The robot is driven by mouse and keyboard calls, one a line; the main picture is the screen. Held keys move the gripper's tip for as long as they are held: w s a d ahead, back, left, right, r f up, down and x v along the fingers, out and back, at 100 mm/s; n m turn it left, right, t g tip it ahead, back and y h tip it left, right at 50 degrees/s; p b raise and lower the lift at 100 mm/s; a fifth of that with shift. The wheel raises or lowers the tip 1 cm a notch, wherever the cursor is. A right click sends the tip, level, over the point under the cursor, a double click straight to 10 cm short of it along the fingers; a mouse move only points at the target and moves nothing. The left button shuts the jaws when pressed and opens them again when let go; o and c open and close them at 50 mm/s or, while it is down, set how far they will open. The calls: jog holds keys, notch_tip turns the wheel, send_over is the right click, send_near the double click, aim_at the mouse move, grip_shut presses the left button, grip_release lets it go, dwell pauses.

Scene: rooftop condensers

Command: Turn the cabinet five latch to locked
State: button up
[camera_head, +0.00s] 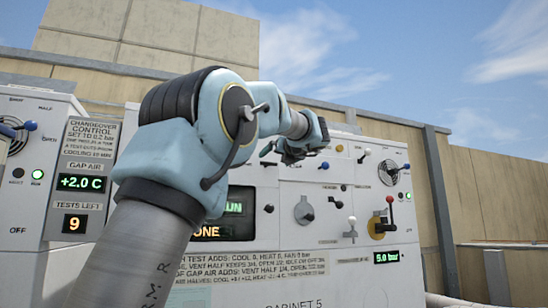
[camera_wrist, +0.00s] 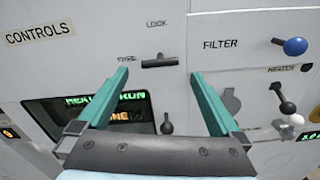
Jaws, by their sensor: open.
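Cabinet five (camera_head: 295,290) is the pale panel in front of me, with its name printed low on it. In the wrist view, a dark latch handle (camera_wrist: 160,62) lies about level on the panel. The word LOCK is printed above it, and a partly covered word, apparently FREE, is at its left. My gripper (camera_wrist: 160,74) is open and empty, its two teal fingers either side of the handle in the picture; I cannot tell the depth gap. In the head view my gripper (camera_head: 303,148) is at the upper panel, and my arm hides much of the cabinet's left part.
A blue-knobbed lever (camera_wrist: 295,47) by the FILTER label is right of the fingers. A dark lever (camera_wrist: 285,98) stands below it. A small black knob (camera_wrist: 167,124) sits below the latch beside a lit display (camera_wrist: 85,110). A red-knobbed lever (camera_head: 390,200) is farther right.

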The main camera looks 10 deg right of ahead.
aim_at(269, 163)
jog(key=w, duration=0.2)
jog(key=w+p, duration=0.1)
jog(key=w, duration=0.1)
jog(key=w+a+p, duration=0.1)
jog(key=w, duration=0.2)
jog(key=shift+w, duration=0.1)
jog(key=shift+c, duration=0.2)
jog(key=shift+a, duration=0.1)
jog(key=c, duration=1)
